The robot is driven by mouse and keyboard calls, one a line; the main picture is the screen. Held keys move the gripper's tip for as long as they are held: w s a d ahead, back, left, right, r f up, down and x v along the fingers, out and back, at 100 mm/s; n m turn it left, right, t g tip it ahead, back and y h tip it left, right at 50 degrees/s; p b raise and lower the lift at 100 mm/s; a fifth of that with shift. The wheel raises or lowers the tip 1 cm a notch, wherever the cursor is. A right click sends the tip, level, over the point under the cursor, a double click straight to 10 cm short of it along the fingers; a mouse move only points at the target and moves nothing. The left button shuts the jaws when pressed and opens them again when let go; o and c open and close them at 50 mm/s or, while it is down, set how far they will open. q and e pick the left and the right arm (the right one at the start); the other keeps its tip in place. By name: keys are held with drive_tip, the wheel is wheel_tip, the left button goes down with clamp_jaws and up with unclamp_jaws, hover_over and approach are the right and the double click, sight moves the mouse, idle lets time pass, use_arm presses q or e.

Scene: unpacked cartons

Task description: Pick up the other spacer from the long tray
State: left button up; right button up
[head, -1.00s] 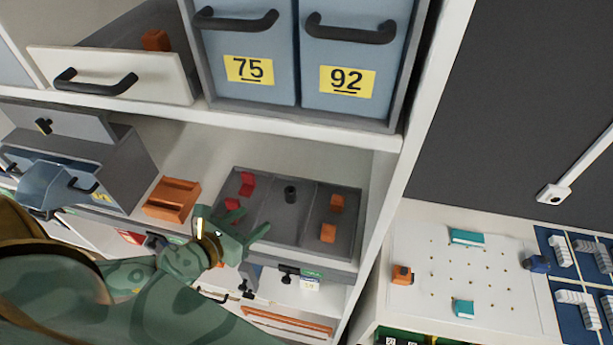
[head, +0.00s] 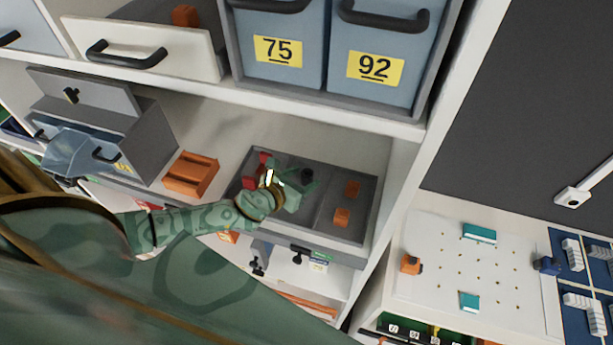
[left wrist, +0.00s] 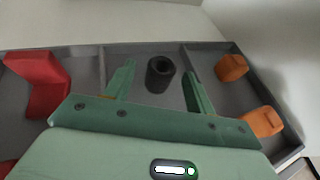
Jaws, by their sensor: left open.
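The long tray (head: 338,232) is dark grey, has compartments and stands on the shelf. A dark hollow cylinder, the spacer (left wrist: 160,73), stands upright in its middle compartment; in the head view the spacer (head: 307,175) shows just beyond my gripper. My left gripper (left wrist: 160,85) is open, with one finger on each side of the spacer in the left wrist view; I cannot tell whether they touch it. In the head view the left gripper (head: 290,188) is over the tray's middle. My right gripper is not in view.
Red pieces (left wrist: 38,82) lie in the tray's left compartment, orange blocks (left wrist: 231,67) in the right one. An orange holder (head: 191,174) stands left of the tray. A white upright panel (head: 400,175) bounds the shelf on the right. Bins hang above.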

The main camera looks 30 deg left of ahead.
use_arm(q)
drive_tip(key=shift+x, duration=1.25)
drive_tip(key=shift+s+r, duration=0.1)
drive_tip(key=shift+s, duration=0.1)
drive_tip(key=c, duration=0.7)
drive_tip(key=shift+w, duration=0.1)
drive_tip(key=c, duration=0.3)
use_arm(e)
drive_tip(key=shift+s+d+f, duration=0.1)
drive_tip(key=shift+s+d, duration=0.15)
use_arm(q)
drive_tip(key=shift+c, duration=0.2)
